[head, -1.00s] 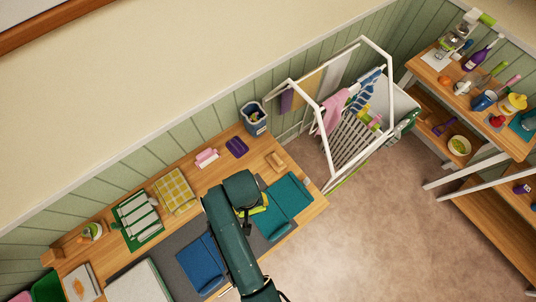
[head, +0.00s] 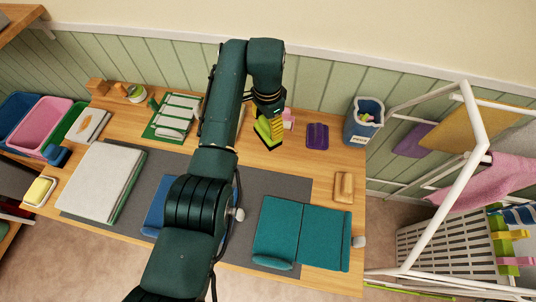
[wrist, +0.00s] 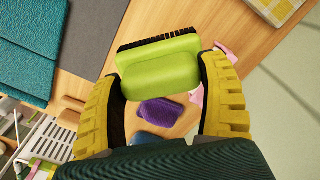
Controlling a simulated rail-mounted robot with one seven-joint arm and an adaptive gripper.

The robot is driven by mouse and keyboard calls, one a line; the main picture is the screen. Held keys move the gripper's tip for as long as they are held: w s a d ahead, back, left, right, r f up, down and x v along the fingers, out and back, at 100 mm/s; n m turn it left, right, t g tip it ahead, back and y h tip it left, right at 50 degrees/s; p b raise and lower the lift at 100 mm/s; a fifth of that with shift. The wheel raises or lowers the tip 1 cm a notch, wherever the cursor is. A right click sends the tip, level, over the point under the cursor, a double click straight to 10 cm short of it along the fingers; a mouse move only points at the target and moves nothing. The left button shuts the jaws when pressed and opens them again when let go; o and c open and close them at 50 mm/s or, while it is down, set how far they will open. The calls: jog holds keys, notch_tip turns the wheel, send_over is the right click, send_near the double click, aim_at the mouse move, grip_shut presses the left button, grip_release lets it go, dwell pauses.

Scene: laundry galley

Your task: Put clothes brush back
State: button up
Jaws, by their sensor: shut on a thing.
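The clothes brush is lime green with a row of black bristles; it shows in the wrist view (wrist: 160,62) between the yellow fingers. My gripper (wrist: 163,85) is shut on its body, bristles toward the top of that picture. In the head view my gripper (head: 268,130) is over the rear of the wooden table, left of a purple ribbed pad (head: 317,136). The pad also shows beyond the brush in the wrist view (wrist: 162,111). The brush seems held above the table; its exact height is unclear.
A pink object (head: 288,119) stands close behind my gripper. A grey-blue bin (head: 363,122) is at the back right, a wooden block (head: 343,187) at the right edge. Teal folded cloth (head: 300,232) lies in front. A white drying rack (head: 470,150) stands right of the table.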

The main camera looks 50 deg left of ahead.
notch_tip(320, 180, down, 9)
jog(key=shift+d+f+b, duration=0.1)
jog(key=shift+d+b, duration=0.05)
jog(key=shift+b, duration=0.65)
jog(key=shift+f, duration=0.15)
jog(key=o, duration=1.1)
notch_tip(320, 180, up, 12)
jog(key=shift+r+p, duration=0.2)
jog(key=shift+p, duration=1)
